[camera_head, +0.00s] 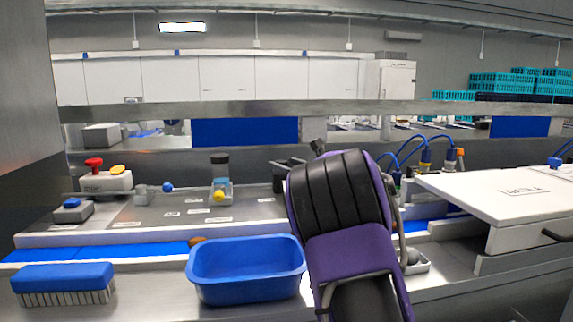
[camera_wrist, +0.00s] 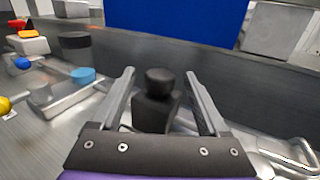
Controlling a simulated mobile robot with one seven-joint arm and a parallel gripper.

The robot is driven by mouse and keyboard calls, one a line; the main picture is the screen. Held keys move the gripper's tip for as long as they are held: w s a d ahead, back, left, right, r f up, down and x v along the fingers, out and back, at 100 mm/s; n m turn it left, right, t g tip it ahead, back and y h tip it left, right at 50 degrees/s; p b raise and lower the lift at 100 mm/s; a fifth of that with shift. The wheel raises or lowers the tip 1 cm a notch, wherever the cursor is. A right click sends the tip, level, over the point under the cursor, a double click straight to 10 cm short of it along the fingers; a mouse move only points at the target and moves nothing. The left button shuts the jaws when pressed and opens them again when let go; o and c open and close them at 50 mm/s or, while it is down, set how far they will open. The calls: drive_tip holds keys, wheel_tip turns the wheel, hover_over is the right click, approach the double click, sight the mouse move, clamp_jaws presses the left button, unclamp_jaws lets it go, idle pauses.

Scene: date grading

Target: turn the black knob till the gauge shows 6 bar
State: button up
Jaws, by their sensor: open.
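The black knob (camera_wrist: 158,78) sits on top of a dark body, upright, in the wrist view. It stands between the two grey fingers of my gripper (camera_wrist: 159,73), which are spread apart, with a visible gap on each side. I cannot tell how far beyond the fingertips the knob stands. In the head view my purple and black arm covers most of this area, and only a dark shape (camera_head: 290,172) shows beside it. No gauge face or reading can be made out in either view.
Left of the knob stands a black-capped unit (camera_head: 220,165) with blue and yellow parts. Further left are a red-button box (camera_head: 104,180) and a blue-button box (camera_head: 73,210). A blue tub (camera_head: 246,270) and a brush (camera_head: 63,281) are in front. A white lid (camera_head: 515,190) is at right.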

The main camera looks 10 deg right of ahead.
clamp_jaws()
idle(0.3)
drive_tip(key=shift+s+a+f+b, duration=0.1)
drive_tip(key=shift+f+b, duration=0.05)
drive_tip(key=shift+b, duration=0.75)
drive_tip(key=m+h+b, duration=0.1)
drive_tip(key=h+b, duration=0.1)
drive_tip(key=shift+a+f+t+b, duration=0.1)
drive_tip(key=shift+f+t+b, duration=0.1)
drive_tip(key=shift+t+b, duration=0.2)
drive_tip(key=m+h+b, duration=0.1)
drive_tip(key=b, duration=0.1)
drive_tip(key=m+h+b, duration=0.1)
drive_tip(key=b, duration=0.1)
drive_tip(key=shift+a+t+h+b, duration=0.25)
drive_tip(key=shift+t+h+b, duration=0.05)
drive_tip(key=shift+t, duration=0.1)
drive_tip(key=m+h+b, duration=0.1)
drive_tip(key=h, duration=0.1)
drive_tip(key=m+h+b, duration=0.1)
drive_tip(key=h, duration=0.1)
drive_tip(key=shift+a+r+m, duration=0.2)
drive_tip(key=shift+a+m, duration=0.2)
drive_tip(key=shift+r+m+g+h+p, duration=0.15)
drive_tip(key=shift+m+g+h+p, duration=0.15)
drive_tip(key=shift+m+h, duration=1.5)
drive_tip(key=shift+h, duration=1)
